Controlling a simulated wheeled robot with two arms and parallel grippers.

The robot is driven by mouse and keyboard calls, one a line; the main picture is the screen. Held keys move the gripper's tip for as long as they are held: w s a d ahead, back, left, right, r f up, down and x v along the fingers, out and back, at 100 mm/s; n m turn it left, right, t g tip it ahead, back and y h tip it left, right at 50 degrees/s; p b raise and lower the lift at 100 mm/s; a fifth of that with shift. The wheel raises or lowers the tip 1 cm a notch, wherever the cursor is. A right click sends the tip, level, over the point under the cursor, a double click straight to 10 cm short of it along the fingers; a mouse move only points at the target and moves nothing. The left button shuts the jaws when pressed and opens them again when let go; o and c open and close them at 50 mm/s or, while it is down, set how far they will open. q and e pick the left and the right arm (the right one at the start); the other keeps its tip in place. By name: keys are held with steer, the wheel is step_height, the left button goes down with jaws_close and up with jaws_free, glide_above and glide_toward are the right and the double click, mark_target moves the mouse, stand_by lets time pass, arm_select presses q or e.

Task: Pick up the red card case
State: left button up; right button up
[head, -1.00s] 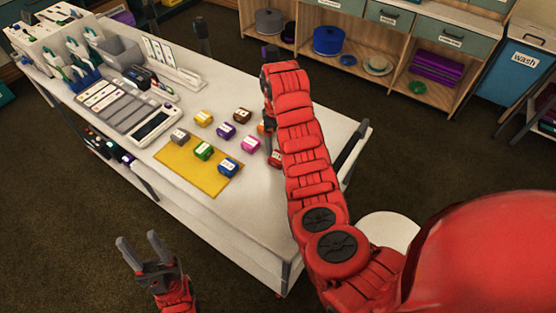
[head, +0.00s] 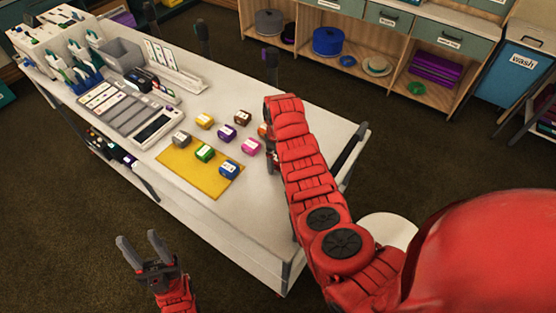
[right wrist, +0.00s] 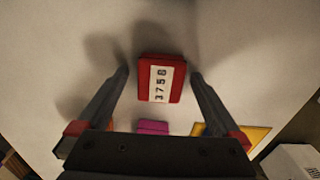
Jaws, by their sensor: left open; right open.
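The red card case (right wrist: 151,79) has a white number label and sits on the white tabletop, seen from above in the right wrist view. My right gripper (right wrist: 160,74) is open, with one finger on each side of the case and a visible gap to each. In the head view my right arm hides nearly all of the case and most of that gripper. My left gripper (head: 138,240) is open and empty, low at the left in the head view, off the table's near side.
Several coloured cases, among them a magenta one (head: 251,147), an orange one and a blue one (head: 229,169), stand close by on the white table (head: 245,205). A yellow mat (head: 190,180) lies under some. A card terminal and racks fill the table's far left.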

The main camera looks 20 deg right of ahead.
steer(key=c, duration=1.4)
steer(key=shift+c, duration=0.2)
steer(key=shift+r, duration=0.1)
